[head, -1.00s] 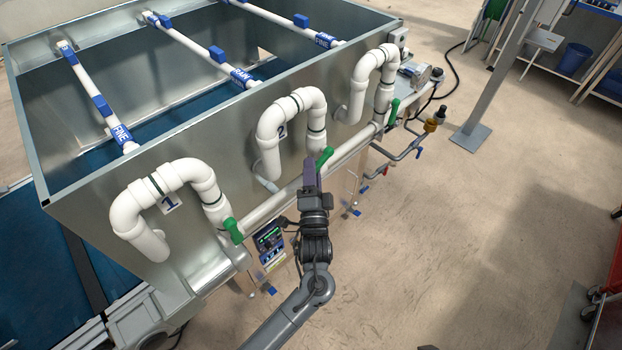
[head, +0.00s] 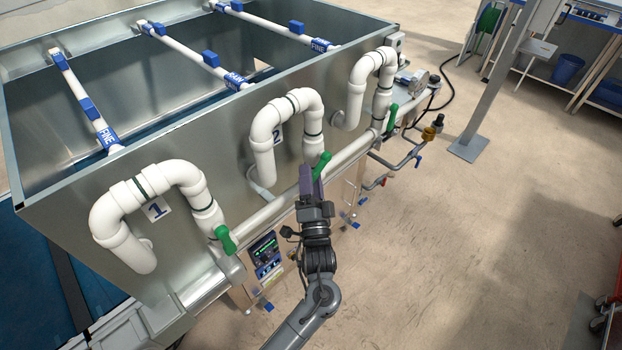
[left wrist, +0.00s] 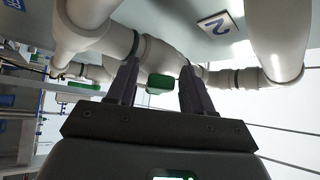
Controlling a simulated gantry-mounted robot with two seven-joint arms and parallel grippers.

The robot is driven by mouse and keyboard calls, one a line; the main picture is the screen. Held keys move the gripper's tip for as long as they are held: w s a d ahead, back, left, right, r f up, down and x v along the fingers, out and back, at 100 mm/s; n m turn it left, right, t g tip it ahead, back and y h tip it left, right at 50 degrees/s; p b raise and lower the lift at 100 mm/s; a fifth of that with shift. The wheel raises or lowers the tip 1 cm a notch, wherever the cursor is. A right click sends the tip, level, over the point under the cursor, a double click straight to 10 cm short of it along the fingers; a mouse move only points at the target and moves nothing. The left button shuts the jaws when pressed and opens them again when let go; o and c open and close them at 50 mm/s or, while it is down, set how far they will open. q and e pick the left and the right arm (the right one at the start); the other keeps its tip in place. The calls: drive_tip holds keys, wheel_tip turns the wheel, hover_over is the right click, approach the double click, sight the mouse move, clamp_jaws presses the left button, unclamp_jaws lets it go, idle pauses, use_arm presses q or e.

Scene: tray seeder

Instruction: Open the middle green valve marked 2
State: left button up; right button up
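The middle green valve handle (head: 322,163) sits on the white pipe below the arched pipe marked 2 (head: 278,137). In the left wrist view the handle (left wrist: 160,83) shows end-on between the two finger tips. My left gripper (head: 306,178) is at the handle, beside its lower left part in the head view. The fingers of my left gripper (left wrist: 158,75) stand apart, with a gap on each side of the handle. I cannot tell how deep the handle lies between them. My right gripper is in neither view.
A green handle (head: 226,239) by pipe 1 is to the left, and another (head: 392,118) is to the right. A control box (head: 266,256) hangs below the pipe. Small valves (head: 381,181) stick out at the right. The floor beyond is open.

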use_arm(q)
drive_tip(key=shift+s, duration=0.1)
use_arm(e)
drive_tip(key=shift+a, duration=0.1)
use_arm(q)
drive_tip(key=shift+s+d+f, duration=0.1)
drive_tip(key=shift+s+f, duration=0.05)
drive_tip(key=shift+s, duration=0.05)
drive_tip(key=p+v, duration=0.1)
drive_tip(key=v, duration=0.9)
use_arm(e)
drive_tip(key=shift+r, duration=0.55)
